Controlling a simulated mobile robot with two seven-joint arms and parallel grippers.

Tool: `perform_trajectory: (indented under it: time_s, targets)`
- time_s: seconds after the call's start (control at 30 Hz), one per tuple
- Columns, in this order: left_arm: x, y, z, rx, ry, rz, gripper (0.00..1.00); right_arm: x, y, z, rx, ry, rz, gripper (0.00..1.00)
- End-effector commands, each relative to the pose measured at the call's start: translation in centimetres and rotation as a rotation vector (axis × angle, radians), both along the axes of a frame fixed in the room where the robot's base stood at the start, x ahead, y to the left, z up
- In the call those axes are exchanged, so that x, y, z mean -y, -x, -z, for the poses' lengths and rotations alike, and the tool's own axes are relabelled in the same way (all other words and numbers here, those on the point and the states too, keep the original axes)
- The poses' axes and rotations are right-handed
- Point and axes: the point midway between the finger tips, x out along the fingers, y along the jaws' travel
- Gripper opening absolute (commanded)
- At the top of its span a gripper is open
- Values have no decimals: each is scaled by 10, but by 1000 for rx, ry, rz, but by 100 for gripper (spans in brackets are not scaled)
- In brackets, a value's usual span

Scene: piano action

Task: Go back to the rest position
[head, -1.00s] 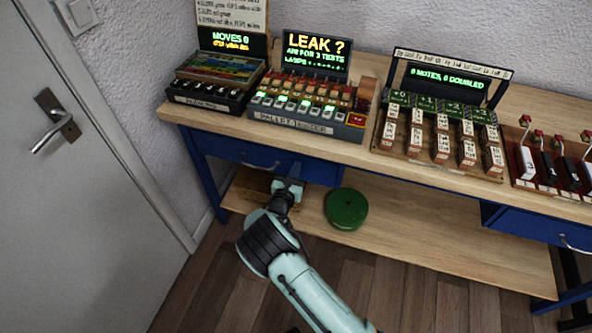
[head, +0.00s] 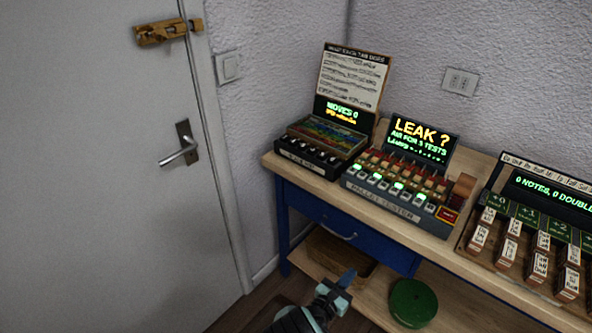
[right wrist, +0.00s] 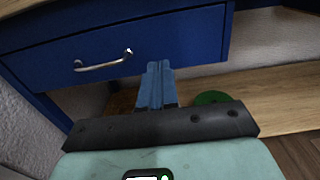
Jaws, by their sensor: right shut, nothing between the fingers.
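My right gripper (head: 346,280) shows at the bottom of the head view, in front of the bench below the blue drawer. Its blue fingers are together with nothing between them. In the right wrist view the shut fingers (right wrist: 156,84) point toward the blue drawer (right wrist: 120,50) with its metal handle. I cannot tell from these frames how close the fingertips are to the drawer front. My left gripper is not in view.
The wooden bench (head: 282,170) carries the valve tester (head: 404,190), whose screen reads "LEAK ?", and a "MOVES 0" unit (head: 325,140). A note rack (head: 535,235) stands at right. A green round object (head: 412,303) lies on the lower shelf. A door (head: 100,170) is at left.

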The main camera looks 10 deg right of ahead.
Motion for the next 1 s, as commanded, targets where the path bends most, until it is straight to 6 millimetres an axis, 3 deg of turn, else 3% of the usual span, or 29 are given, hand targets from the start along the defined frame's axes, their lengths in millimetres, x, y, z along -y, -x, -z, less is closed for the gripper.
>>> perform_trajectory:
  time_s: [0.17, 0.27, 0.37, 0.4, 0.5, 0.63, 0.7, 0.77, 0.83, 0.9, 1.0]
  targets:
    - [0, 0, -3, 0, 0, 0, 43, 11, 12, 12, -32, -42, 48, 0]
    - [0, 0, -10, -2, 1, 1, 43, 33, 44, 38, -99, -145, 165, 0]
    - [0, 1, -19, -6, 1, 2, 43, 54, 99, 75, -185, -308, 351, 0]
    - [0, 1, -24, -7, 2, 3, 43, 58, 126, 91, -218, -386, 438, 0]
    - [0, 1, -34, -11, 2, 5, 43, 55, 195, 124, -279, -590, 667, 0]
    - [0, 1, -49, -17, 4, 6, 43, 20, 284, 152, -295, -885, 1014, 0]
    - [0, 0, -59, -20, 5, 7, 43, -14, 325, 156, -254, -1064, 1231, 0]
    - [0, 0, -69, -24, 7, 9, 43, -50, 350, 153, -178, -1222, 1435, 0]
    - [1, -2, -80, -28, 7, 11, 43, -88, 363, 143, -41, -1383, 1657, 0]
    - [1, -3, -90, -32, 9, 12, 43, -117, 362, 130, 136, -1506, 1849, 0]
    - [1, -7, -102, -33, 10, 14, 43, -137, 350, 113, 412, -1610, 2049, 0]
